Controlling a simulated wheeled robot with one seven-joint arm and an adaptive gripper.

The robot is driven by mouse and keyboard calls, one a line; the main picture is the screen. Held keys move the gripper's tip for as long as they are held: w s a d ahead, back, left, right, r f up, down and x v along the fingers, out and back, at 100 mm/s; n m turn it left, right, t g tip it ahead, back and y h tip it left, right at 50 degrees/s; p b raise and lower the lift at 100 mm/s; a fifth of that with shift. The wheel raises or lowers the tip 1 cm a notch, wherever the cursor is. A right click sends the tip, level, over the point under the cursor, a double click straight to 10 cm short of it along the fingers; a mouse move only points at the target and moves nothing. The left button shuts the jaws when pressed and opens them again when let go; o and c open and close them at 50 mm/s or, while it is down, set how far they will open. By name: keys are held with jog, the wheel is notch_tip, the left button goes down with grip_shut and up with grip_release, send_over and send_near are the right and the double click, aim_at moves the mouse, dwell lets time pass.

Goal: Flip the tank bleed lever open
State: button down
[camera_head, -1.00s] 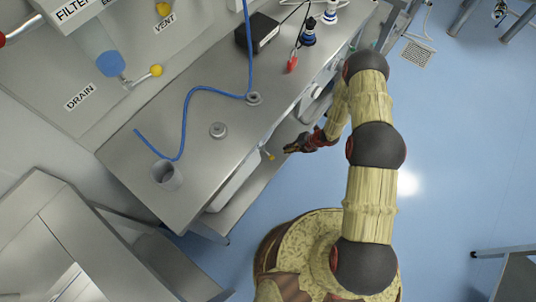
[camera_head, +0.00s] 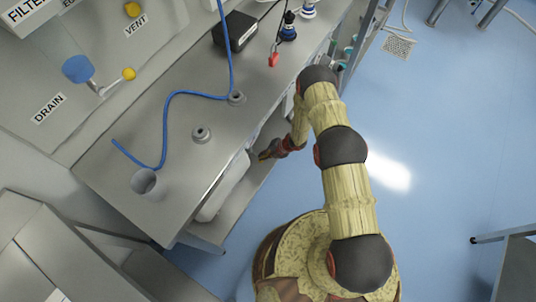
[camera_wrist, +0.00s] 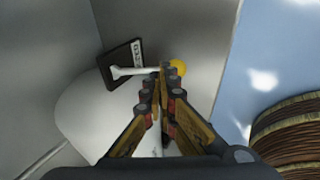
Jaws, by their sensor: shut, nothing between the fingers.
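The bleed lever (camera_wrist: 135,71) shows in the wrist view as a pale bar with a yellow ball knob (camera_wrist: 179,67) at its right end. It lies across in front of a dark plate (camera_wrist: 122,62) with a small label, on the white tank (camera_wrist: 88,112). My gripper (camera_wrist: 167,72) is shut and empty. Its fingertips overlap the knob end of the lever; I cannot tell whether they touch it. In the head view my gripper (camera_head: 264,155) is below the bench edge beside the white tank (camera_head: 224,187), and the lever is hidden there.
The steel bench (camera_head: 180,190) overhangs the tank and carries a blue hose (camera_head: 166,120), a grey cup (camera_head: 144,182) and a black box (camera_head: 235,32). Drain and vent valves with yellow knobs (camera_head: 129,74) are on the back panel. Blue floor (camera_head: 420,170) is open at right.

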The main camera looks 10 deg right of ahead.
aim_at(255, 155)
jog(key=shift+w+a+f, duration=0.15)
jog(key=shift+a+f, duration=0.2)
jog(key=shift+f, duration=0.2)
jog(key=b+x, duration=0.2)
jog(key=shift+d+f+b, duration=0.15)
jog(key=shift+d+b, duration=0.05)
jog(key=shift+b, duration=0.15)
dwell(0.3)
